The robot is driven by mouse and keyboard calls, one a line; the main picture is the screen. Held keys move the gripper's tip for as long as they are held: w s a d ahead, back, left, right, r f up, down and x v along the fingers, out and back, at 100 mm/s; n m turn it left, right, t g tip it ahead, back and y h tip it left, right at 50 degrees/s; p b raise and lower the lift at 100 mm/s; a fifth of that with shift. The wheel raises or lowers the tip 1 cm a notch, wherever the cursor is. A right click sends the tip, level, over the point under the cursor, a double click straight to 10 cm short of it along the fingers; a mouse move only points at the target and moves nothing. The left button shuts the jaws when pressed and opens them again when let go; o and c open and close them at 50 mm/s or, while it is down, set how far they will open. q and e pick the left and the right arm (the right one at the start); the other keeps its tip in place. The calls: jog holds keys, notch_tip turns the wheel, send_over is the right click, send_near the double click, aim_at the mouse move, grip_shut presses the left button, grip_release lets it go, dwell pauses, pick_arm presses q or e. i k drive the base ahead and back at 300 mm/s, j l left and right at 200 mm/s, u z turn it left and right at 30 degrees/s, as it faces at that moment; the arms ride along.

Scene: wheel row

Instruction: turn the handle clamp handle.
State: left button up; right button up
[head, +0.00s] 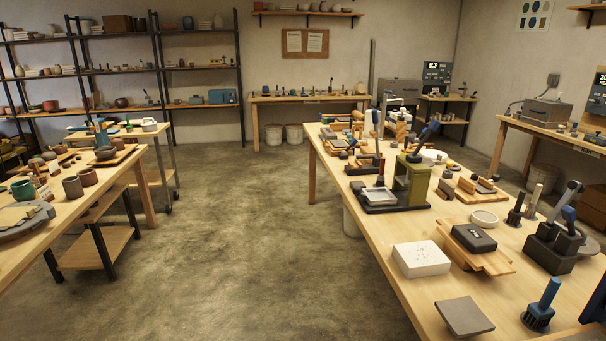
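Neither of my grippers is in view. Several lever devices stand on the long wooden table (378,246) at the right, and I cannot tell which one is the handle clamp. One has a green upright (410,182) and a blue-gripped lever (426,133) slanting up to the right. Behind it, a smaller device has an upright lever with a blue grip (376,117). Near the right edge, a dark block device (551,247) carries levers with grey and blue grips (573,188). All of these are well away from me, with nothing of mine touching them.
Another wooden table (75,215) with pots stands at the left. The concrete floor (235,230) between them is clear. Shelves and benches line the walls.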

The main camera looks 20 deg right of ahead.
aim_at(568, 213)
jog(key=i+z, duration=0.25)
jog(key=z, duration=0.2)
jog(key=i+z, duration=0.2)
jog(key=z, duration=0.25)
jog(key=i+j+z, duration=0.1)
jog(key=i+z, duration=0.15)
jog(key=z, duration=0.15)
jog(key=i+j+z, duration=0.15)
jog(key=z, duration=0.3)
